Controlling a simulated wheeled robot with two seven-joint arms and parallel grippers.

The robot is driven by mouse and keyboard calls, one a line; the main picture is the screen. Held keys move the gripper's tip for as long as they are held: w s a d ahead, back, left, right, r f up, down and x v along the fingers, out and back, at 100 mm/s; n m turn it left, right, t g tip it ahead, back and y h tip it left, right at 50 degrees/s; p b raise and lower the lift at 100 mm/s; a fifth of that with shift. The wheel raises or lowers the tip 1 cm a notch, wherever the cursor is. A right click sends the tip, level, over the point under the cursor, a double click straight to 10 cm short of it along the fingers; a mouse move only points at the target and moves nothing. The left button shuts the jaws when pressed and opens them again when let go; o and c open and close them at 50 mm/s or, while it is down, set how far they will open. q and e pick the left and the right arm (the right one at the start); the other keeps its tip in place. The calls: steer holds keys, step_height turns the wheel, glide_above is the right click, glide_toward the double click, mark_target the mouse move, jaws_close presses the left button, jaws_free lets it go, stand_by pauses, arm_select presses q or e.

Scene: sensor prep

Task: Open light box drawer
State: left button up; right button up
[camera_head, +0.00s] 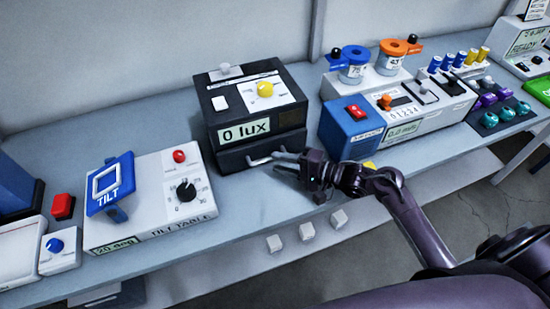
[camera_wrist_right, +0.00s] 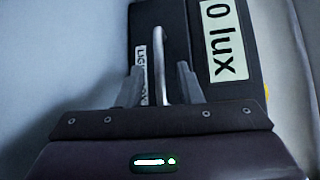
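The black light box (camera_head: 228,112), with a "0 lux" display and a yellow knob on top, stands on the bench in the head view. Its drawer (camera_head: 232,162) is the low dark front under the display and looks closed. A light metal bar handle (camera_head: 258,161) sticks out from it. My right gripper (camera_head: 284,161) is at this handle. In the right wrist view the handle (camera_wrist_right: 158,62) stands between the two fingers of the right gripper (camera_wrist_right: 160,88), with a visible gap on each side. The fingers are open. My left gripper is not in view.
A tilt table (camera_head: 150,215) stands left of the light box, and a blue box with a red switch (camera_head: 345,133) stands to the right. The bench directly before the drawer is mostly clear.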

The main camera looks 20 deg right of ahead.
steer(key=shift+w+a+f, duration=0.1)
steer(key=shift+w+a, duration=0.35)
steer(key=shift+w, duration=0.1)
steer(key=shift+w+a+f, duration=0.1)
steer(key=shift+w+a, duration=0.1)
steer(key=shift+w, duration=0.1)
steer(key=shift+a, duration=0.1)
jaws_close()
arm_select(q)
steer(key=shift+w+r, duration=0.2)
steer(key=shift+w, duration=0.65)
